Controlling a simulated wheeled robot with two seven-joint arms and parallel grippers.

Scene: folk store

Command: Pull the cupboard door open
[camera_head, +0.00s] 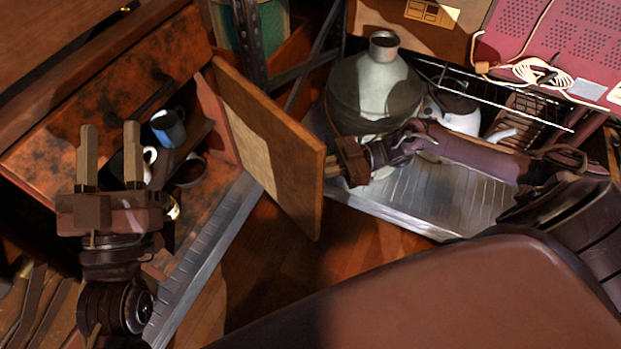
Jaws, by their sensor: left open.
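The cupboard door (290,143) is a brown wooden panel. It stands swung out from the cupboard, left of the picture's middle, with the inside of the cupboard showing. My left gripper (110,130) is open, with its two fingers apart and pointing up the picture. It is in front of the cupboard's opening, left of the door and apart from it. My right gripper (335,165) is beside the door's right edge; I cannot tell whether it touches the door. Its jaws are too small and dark to read.
A blue mug (168,128) and several other cups sit inside the cupboard. A dark handle (152,92) is on the wooden front above them. A large grey-green jug (374,92) stands behind my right gripper, near a ridged metal tray (440,195). Wooden floor shows below the door.

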